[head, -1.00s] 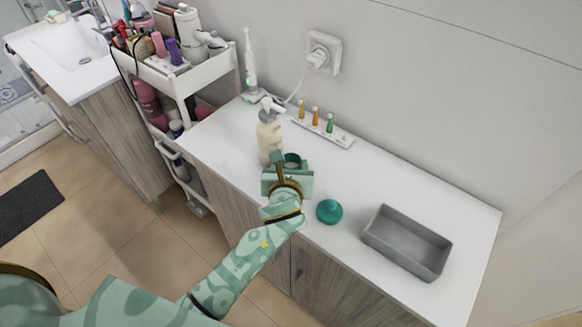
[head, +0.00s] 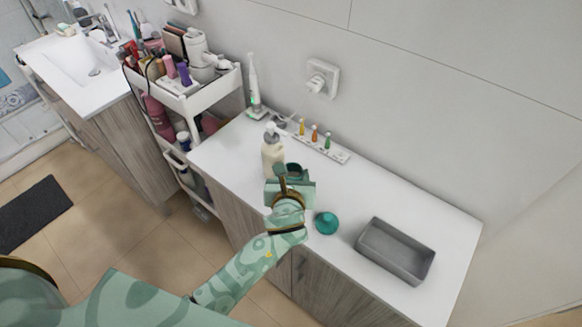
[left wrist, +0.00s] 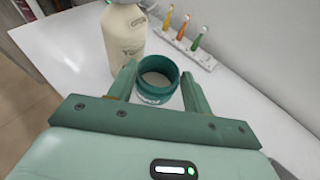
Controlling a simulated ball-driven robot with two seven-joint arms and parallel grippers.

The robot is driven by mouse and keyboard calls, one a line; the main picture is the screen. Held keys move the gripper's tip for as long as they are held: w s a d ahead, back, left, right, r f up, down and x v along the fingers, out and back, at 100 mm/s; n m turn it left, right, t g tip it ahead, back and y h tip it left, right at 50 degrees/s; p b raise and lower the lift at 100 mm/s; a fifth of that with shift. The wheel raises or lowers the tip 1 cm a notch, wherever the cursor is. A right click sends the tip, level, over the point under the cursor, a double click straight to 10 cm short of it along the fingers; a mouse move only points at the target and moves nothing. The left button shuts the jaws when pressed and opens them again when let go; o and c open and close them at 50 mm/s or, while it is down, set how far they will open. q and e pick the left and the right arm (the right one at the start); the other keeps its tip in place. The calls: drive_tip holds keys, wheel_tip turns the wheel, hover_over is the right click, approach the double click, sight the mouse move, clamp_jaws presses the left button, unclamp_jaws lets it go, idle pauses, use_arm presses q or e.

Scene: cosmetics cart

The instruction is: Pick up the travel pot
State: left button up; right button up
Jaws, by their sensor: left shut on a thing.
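My right gripper is not in view.
A cream pump bottle (head: 273,155) stands close left of the pot. A teal domed piece (head: 326,223) lies to the right, then a grey tray (head: 373,259).

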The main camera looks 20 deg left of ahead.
use_arm(q)
drive_tip(key=w+d+r+p+v, duration=0.1)
drive_tip(key=p+v, duration=0.8)
drive_tip(key=v, duration=0.4)
drive_tip(key=shift+s+r, duration=0.25)
drive_tip(key=shift+r, duration=0.25)
